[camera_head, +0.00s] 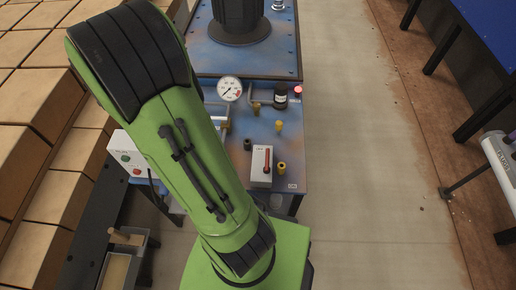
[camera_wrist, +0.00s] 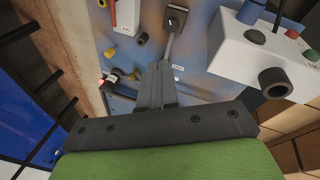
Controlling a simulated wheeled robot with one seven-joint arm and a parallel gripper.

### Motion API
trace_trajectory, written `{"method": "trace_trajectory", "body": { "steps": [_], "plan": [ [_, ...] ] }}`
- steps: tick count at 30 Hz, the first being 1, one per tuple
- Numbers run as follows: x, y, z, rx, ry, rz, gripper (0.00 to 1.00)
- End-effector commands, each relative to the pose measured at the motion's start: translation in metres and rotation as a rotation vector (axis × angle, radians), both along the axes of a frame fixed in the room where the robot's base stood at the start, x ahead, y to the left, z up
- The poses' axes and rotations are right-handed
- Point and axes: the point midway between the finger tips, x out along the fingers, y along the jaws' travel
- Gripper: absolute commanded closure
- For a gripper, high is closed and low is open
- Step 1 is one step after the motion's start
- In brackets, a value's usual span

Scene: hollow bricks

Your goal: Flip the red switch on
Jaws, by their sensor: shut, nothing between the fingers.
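The red switch is a red lever (camera_head: 267,161) on a light grey box (camera_head: 257,180) at the front of the blue panel in the head view. The lever looks upright along the box face. In the wrist view, part of a white box (camera_wrist: 126,18) with a red lever (camera_wrist: 113,13) shows at the top edge, left of centre. My gripper (camera_wrist: 165,70) is shut and empty in the wrist view. Its fingers point over the blue panel, apart from the red switch and to its lower right in that picture. In the head view my arm hides the gripper.
A pressure gauge (camera_head: 230,89), yellow knobs (camera_head: 279,126) and a red button (camera_head: 298,91) stand on the panel. A grey handle (camera_wrist: 175,20) rises near my fingers. A white control box (camera_wrist: 258,55) is to their right.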

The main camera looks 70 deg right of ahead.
Motion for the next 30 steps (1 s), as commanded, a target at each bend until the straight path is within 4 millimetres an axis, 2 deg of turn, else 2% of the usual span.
{"method": "trace_trajectory", "body": {
  "steps": [1,3,6,10,15,25,30],
  "plan": [
    [-0.009,-0.018,-0.019,-0.001,0.049,-0.068,1.00],
    [-0.023,-0.040,-0.042,-0.010,0.108,-0.153,1.00],
    [-0.047,-0.065,-0.073,-0.019,0.189,-0.264,1.00],
    [-0.074,-0.085,-0.102,-0.030,0.267,-0.359,1.00],
    [-0.088,-0.093,-0.116,-0.035,0.306,-0.405,1.00],
    [-0.089,-0.093,-0.118,-0.035,0.306,-0.404,1.00],
    [-0.104,-0.095,-0.141,-0.033,0.309,-0.405,1.00]
  ]
}}
